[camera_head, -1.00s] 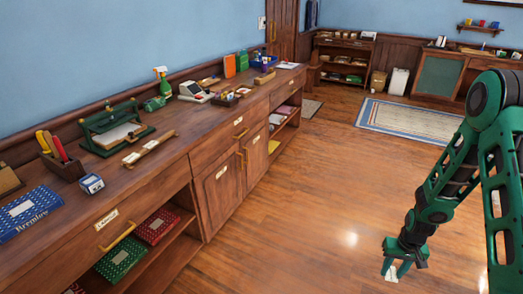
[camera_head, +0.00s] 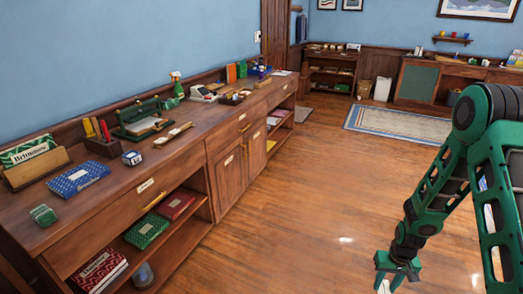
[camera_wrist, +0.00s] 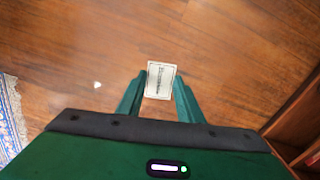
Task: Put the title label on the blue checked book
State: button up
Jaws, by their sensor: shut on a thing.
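The blue checked book (camera_head: 78,179) lies flat on the long wooden counter at the left, with a pale patch on its cover. My gripper (camera_head: 395,277) is low at the right, over open floor and well away from the book. In the wrist view my gripper (camera_wrist: 160,92) is shut on a small white label (camera_wrist: 160,80) with dark print, which sticks out past the fingertips. In the head view only a bit of white shows at the fingers.
A green patterned book (camera_head: 30,150) stands in a wooden holder (camera_head: 37,169) behind the blue book. A small green block (camera_head: 43,215) and a pen box (camera_head: 103,146) are near it. Green (camera_head: 146,231) and red (camera_head: 175,206) books lie on the shelf below. The middle floor is clear.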

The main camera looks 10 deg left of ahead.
aim_at(80, 175)
jog(key=u, duration=0.1)
jog(key=k, duration=0.2)
jog(key=u, duration=1.7)
jog(key=i, duration=1)
